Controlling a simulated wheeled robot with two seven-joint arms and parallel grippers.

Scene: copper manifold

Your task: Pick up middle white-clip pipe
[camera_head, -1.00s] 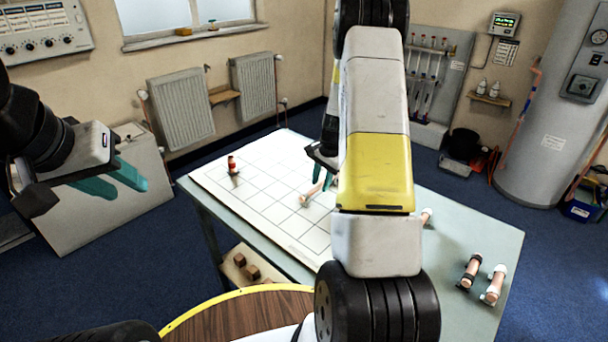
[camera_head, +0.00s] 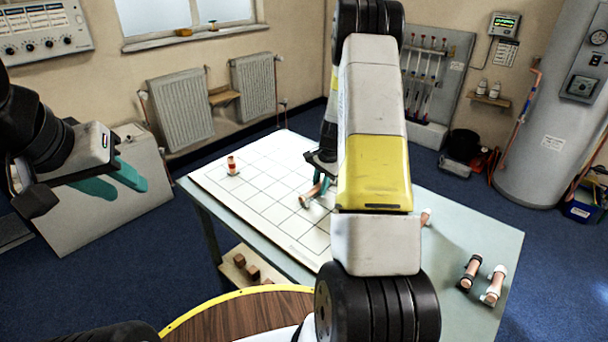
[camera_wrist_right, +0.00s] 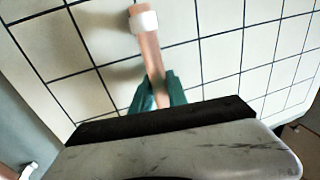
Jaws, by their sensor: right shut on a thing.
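A copper pipe with a white clip (camera_wrist_right: 150,50) is between the teal fingers of my right gripper (camera_wrist_right: 160,92) in the right wrist view. The gripper is shut on it, and the white clip (camera_wrist_right: 143,20) sits towards the pipe's far end. In the head view this pipe (camera_head: 308,198) is slanted over the white gridded board (camera_head: 262,212). My right arm hides part of the gripper, and I cannot tell whether the pipe touches the board. My left gripper (camera_head: 130,186) is open and empty at the left, away from the table.
Another pipe piece (camera_head: 232,166) stands on the board's far left. A black-clip pipe (camera_head: 469,272) and a white-clip pipe (camera_head: 494,286) lie at the table's right. A further pipe end (camera_head: 426,217) shows beside my right arm. The board's middle is clear.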

